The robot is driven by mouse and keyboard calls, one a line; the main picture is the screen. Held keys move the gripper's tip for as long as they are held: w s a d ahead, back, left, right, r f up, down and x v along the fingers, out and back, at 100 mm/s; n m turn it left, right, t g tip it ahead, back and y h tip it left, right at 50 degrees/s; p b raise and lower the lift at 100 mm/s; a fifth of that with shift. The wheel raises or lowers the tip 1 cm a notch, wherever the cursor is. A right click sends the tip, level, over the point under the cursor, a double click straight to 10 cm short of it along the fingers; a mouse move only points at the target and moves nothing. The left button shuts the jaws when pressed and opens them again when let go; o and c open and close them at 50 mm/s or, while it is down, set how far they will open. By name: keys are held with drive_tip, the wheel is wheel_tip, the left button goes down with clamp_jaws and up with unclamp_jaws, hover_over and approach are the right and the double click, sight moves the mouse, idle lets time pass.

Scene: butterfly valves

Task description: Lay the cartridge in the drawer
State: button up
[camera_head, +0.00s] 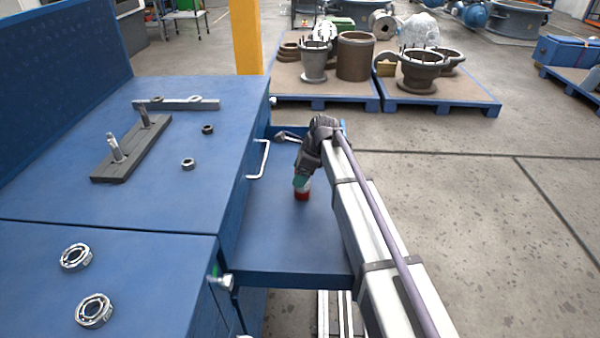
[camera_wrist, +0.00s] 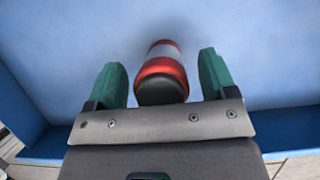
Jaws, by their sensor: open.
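The cartridge (camera_head: 302,194) is red with a pale band and a dark end. It is in the blue drawer (camera_head: 280,245), directly below my gripper (camera_head: 301,182). In the wrist view the cartridge (camera_wrist: 163,66) sits between the two green fingers of my gripper (camera_wrist: 162,80), with a visible gap on each side. The fingers are open. The blue drawer floor (camera_wrist: 60,60) fills the background there. I cannot tell for sure whether the cartridge lies flat or stands. My arm hides the drawer's right part in the head view.
The blue workbench (camera_head: 150,215) is left of the drawer, with a white handle (camera_head: 262,160) on its side. It bears a dark plate with two pins (camera_head: 130,150), small rings, and two bearings (camera_head: 93,311). Pallets with castings (camera_head: 420,90) stand behind. The floor at right is clear.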

drive_tip(key=shift+r, duration=0.1)
drive_tip(key=shift+r+p, duration=0.4)
drive_tip(key=shift+p, duration=0.1)
drive_tip(key=p+v, duration=1)
drive_tip(key=v, duration=0.1)
drive_tip(key=shift+d, duration=0.15)
drive_tip(key=s+d+n+h, duration=0.1)
drive_tip(key=s+d+n, duration=0.5)
drive_tip(key=s, duration=0.3)
drive_tip(key=s+d+n+h, duration=0.2)
drive_tip(key=s+d+n, duration=0.3)
drive_tip(key=s, duration=0.5)
drive_tip(key=s+d+f+n+h, duration=0.1)
drive_tip(key=s+d+n, duration=0.5)
drive_tip(key=s, duration=0.4)
drive_tip(key=shift+d+n+h, duration=0.3)
drive_tip(key=shift+n, duration=0.1)
